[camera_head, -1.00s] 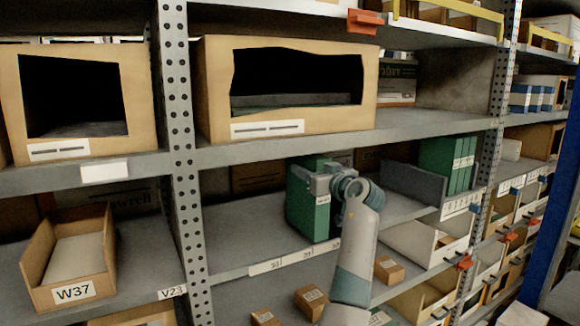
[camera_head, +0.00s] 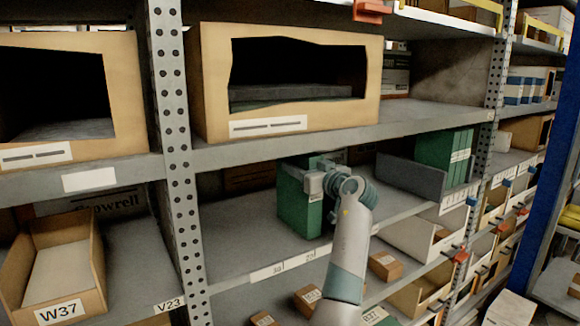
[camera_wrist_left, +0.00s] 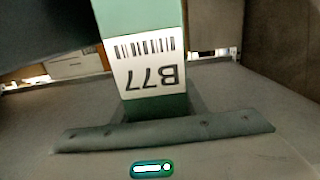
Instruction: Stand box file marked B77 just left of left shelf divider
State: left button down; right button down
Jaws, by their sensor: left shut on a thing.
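A green box file (camera_head: 297,205) stands upright in the middle shelf bay in the head view, at or just above the shelf surface; I cannot tell if it touches. My left gripper (camera_head: 322,183) is shut on its front upper part. The left wrist view shows the file's label, B77 (camera_wrist_left: 148,65), upside down, and a dark riveted bar below it. A dark grey divider (camera_head: 411,177) stands to the file's right in the head view, with a clear gap between them. My right gripper is not in view.
Several green box files (camera_head: 445,155) stand right of the divider. A perforated rack upright (camera_head: 178,180) is to the left, with bare shelf (camera_head: 235,240) between it and the held file. The shelf above (camera_head: 290,145) carries a large cardboard box (camera_head: 210,85). Small boxes (camera_head: 386,265) sit below.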

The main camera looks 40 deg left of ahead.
pick_arm(q)
jog(key=shift+s+d, duration=0.2)
jog(key=shift+d, duration=0.4)
jog(key=c, duration=1.4)
grip_release()
jog(key=shift+w+f, duration=0.1)
jog(key=shift+f, duration=0.05)
jog(key=shift+c, duration=0.2)
jog(key=o, duration=0.4)
jog(key=shift+a, duration=0.15)
jog(key=shift+c, duration=0.2)
jog(key=b+v, duration=0.5)
jog(key=v, duration=0.7)
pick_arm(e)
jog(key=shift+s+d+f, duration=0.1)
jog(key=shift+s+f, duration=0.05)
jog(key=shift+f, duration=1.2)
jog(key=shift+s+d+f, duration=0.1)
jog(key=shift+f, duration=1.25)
